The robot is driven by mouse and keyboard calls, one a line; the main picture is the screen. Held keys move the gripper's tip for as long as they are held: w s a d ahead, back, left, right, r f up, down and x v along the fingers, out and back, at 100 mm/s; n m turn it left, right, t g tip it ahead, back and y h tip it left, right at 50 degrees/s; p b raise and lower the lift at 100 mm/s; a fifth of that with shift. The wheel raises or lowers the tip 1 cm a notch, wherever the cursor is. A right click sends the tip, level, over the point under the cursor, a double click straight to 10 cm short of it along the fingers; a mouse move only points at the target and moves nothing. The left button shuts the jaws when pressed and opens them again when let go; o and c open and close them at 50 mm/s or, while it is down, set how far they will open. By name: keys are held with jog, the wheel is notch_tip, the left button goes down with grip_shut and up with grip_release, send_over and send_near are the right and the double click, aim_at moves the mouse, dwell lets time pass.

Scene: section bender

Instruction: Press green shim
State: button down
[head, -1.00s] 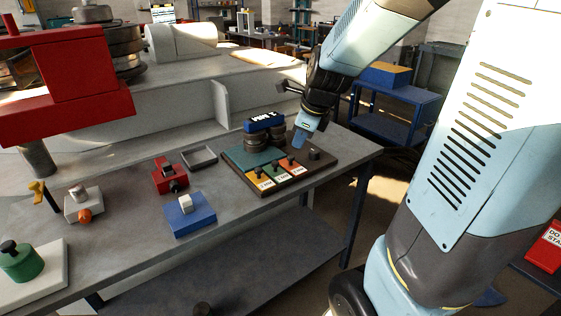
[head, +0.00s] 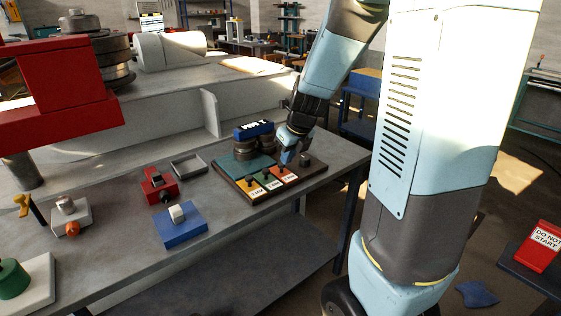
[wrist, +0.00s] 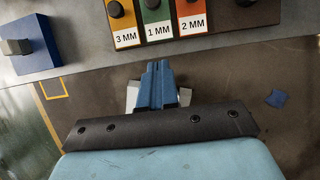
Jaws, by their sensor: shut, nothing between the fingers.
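The green shim (wrist: 157,13), labelled 1 MM, lies on a dark board between a yellow 3 MM shim (wrist: 123,22) and an orange 2 MM shim (wrist: 191,10). Each has a black knob. In the head view the dark board (head: 311,173) sits near the bench's right end. My gripper (wrist: 157,66) is shut and empty. In the wrist view its blue fingers line up sideways with the green shim, with a gap between tips and label. In the head view my gripper (head: 288,156) is above the board's right side, close to the orange shim.
A blue block with a pale knob (head: 180,225) and a red block (head: 158,185) stand left of the board. A grey tray (head: 188,166) lies behind them. A blue-topped stack (head: 254,130) stands at the board's back. A red DO NOT START sign (head: 541,246) is far right.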

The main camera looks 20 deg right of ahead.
send_near(273, 183)
jog(key=f, duration=0.2)
jog(key=shift+s+f, duration=0.3)
jog(key=shift+f, duration=0.1)
jog(key=shift+w+a+f, duration=0.1)
jog(key=shift+w+a, duration=0.1)
jog(key=shift+w, duration=0.45)
jog(key=shift+w+a+f, duration=0.1)
jog(key=shift+w+a, duration=0.15)
jog(key=shift+w, duration=0.4)
jog(key=shift+w+a+f, duration=0.1)
jog(key=shift+w+a, duration=0.1)
jog(key=shift+w, duration=0.5)
